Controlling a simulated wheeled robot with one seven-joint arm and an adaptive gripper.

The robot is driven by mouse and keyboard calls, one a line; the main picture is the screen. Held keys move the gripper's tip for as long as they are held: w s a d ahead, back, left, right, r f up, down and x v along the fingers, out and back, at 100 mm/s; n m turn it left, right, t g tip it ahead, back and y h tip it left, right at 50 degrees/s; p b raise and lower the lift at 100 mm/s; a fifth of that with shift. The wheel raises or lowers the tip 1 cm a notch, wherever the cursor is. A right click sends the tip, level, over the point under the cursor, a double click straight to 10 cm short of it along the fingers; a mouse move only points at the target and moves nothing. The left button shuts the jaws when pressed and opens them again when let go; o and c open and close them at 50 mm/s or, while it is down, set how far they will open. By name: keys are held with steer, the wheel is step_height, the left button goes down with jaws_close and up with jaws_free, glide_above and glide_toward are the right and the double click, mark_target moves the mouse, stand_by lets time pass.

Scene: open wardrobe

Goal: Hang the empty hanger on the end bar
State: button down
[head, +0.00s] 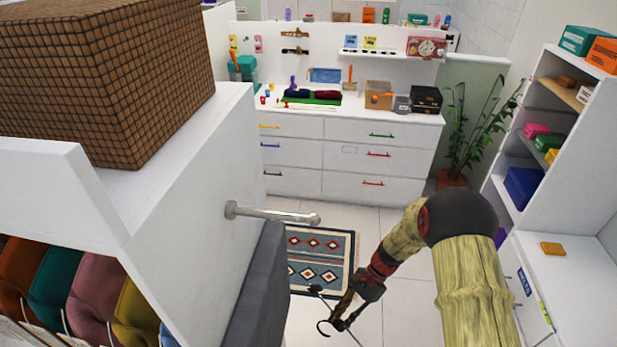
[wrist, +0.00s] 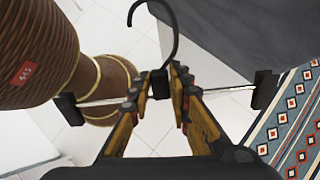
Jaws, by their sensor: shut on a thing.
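The end bar (head: 272,214) is a short metal rod that sticks out from the white side panel of the wardrobe, with a rounded tip at its right end. My gripper (head: 343,318) is below and to the right of the bar, apart from it. In the wrist view my gripper (wrist: 161,84) is shut on the neck of the empty hanger. The hanger (wrist: 175,35) has a black open hook, thin metallic arms reaching to both sides and dark end pieces. In the head view the hook (head: 322,328) shows left of the fingers; much of the hanger is hard to make out there.
A dark grey panel (head: 256,290) stands below the bar, left of my gripper. A woven box (head: 110,75) sits on the wardrobe, and clothes (head: 95,285) hang inside. A patterned rug (head: 325,258) lies on the floor. A brown ribbed object (wrist: 40,50) is at left in the wrist view.

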steer(key=w+a+r+m+t+y+p, duration=0.2)
steer(key=w+a+r+m+y+p, duration=0.1)
steer(key=r, duration=1.1)
steer(key=w+a+r+m+t+y+p, duration=0.2)
steer(key=w+a+r+m+y+p, duration=0.1)
steer(key=r, duration=1.1)
steer(key=w+a+r+m+t+y+p, duration=0.2)
steer(key=w+a+r+m+y+p, duration=0.1)
steer(key=w+r+p, duration=0.4)
step_height(320, 180, up, 7)
steer(key=a+y+p, duration=0.1)
steer(key=y+p, duration=0.1)
steer(key=p, duration=0.1)
steer(key=shift+w+a+r+y, duration=0.15)
steer(key=shift+a+y, duration=0.2)
steer(key=shift+y, duration=0.05)
steer(key=shift+d, duration=0.1)
steer(key=s+p, duration=0.2)
steer(key=s, duration=0.6)
steer(key=shift+s+a, duration=0.3)
steer(key=shift+a, duration=0.05)
steer(key=s+p, duration=0.1)
steer(key=s, duration=0.6)
steer(key=shift+s+a, duration=0.15)
steer(key=shift+a, duration=0.15)
steer(key=shift+f, duration=0.2)
